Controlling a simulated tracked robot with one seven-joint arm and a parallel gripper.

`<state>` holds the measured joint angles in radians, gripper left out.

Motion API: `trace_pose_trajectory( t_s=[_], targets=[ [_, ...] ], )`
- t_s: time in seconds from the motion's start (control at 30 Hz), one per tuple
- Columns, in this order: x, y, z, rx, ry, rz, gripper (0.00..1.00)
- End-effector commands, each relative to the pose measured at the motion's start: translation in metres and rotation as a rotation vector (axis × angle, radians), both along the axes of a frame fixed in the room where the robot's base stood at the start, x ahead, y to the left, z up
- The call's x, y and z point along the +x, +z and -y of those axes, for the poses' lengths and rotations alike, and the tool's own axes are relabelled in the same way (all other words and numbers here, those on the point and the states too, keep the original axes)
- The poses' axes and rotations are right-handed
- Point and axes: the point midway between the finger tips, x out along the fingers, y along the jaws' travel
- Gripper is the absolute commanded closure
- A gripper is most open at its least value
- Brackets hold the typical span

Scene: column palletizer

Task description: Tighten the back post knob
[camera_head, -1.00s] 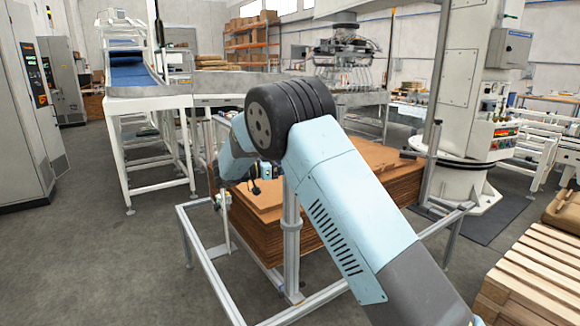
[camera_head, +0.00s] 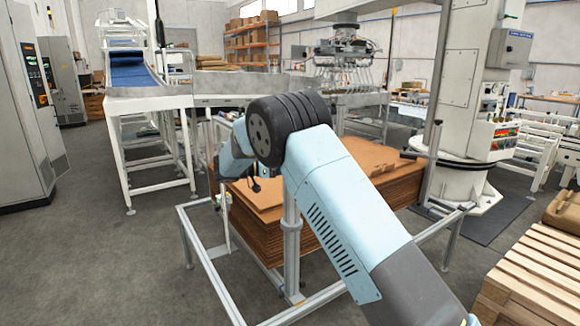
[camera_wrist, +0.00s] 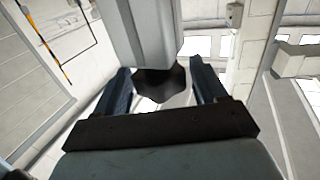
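In the wrist view a dark, faceted knob (camera_wrist: 162,84) sits at the end of a pale grey post or bracket (camera_wrist: 145,35). My gripper (camera_wrist: 160,82) has one dark blue finger on each side of the knob. The fingers are apart, with the knob between them; I cannot tell whether either touches it. In the head view my arm reaches over the metal frame (camera_head: 291,250), and my own arm hides the fingers and this knob.
A stack of brown cardboard sheets (camera_head: 262,235) stands inside the frame. A white conveyor (camera_head: 150,103) is behind at left, a white column (camera_head: 465,80) at right, and wooden pallets (camera_head: 540,262) at lower right. Grey floor (camera_head: 100,270) at left is clear.

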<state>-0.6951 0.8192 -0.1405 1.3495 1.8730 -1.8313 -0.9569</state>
Motion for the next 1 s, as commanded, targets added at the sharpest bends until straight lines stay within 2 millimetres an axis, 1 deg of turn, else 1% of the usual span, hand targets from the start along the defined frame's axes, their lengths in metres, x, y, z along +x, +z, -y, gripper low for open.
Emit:
trace_pose_trajectory(
  t_s=[0.07,0.3,0.37,0.47,0.57,0.8,1.0],
  targets=[
    [0.0,0.0,0.0,0.0,0.0,0.0,0.22],
    [0.0,-0.001,-0.001,0.0,0.001,-0.001,0.22],
    [-0.001,-0.001,-0.003,0.001,0.002,-0.001,0.22],
    [-0.002,-0.001,-0.013,0.001,0.003,0.0,0.22],
    [-0.006,-0.001,-0.027,0.001,0.003,0.0,0.22],
    [-0.015,-0.002,-0.074,0.001,0.003,0.0,0.22],
    [-0.023,-0.003,-0.109,0.001,0.002,-0.001,0.22]
  ],
)
